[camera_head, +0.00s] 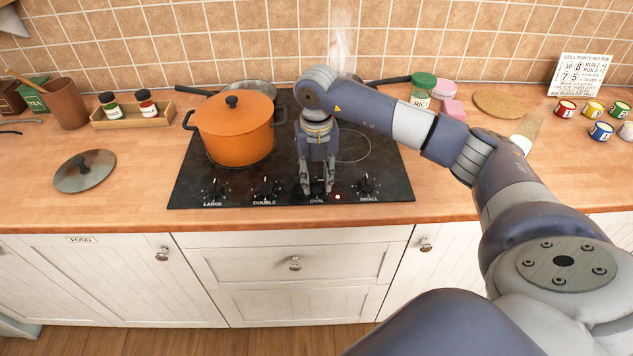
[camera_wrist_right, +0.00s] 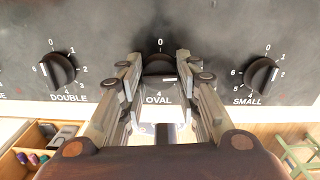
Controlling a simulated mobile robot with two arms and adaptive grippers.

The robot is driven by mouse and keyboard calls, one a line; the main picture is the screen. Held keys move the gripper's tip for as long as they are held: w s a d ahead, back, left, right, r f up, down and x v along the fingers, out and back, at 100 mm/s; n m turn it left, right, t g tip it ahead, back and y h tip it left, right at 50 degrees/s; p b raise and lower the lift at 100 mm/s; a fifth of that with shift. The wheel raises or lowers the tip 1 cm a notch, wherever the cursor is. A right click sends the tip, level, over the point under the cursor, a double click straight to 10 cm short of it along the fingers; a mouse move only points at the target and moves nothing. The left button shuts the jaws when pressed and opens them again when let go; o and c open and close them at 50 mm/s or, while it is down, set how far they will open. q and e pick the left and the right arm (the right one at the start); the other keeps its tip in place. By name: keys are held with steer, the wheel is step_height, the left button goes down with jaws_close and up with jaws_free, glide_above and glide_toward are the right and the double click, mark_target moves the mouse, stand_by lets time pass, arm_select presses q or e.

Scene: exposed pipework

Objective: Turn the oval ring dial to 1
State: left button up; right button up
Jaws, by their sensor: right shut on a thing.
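The black oval ring dial (camera_wrist_right: 158,66) sits above the OVAL label on the cooktop's front panel. My left gripper is not in view.
The double dial (camera_wrist_right: 57,70) and small dial (camera_wrist_right: 262,75) flank the held one. An orange pot (camera_head: 233,133) stands on the black cooktop (camera_head: 385,155) left of my gripper. A lid (camera_head: 85,171) lies on the counter. A red light (camera_head: 337,197) shows beside the OVAL label.

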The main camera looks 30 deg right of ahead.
steer(key=n+b, duration=0.2)
steer(key=n, duration=0.2)
steer(key=shift+f, duration=0.1)
steer(key=shift+n+b, duration=0.7)
steer(key=shift+n, duration=1.1)
steer(key=o, duration=1.1)
steer(key=shift+c, duration=0.2)
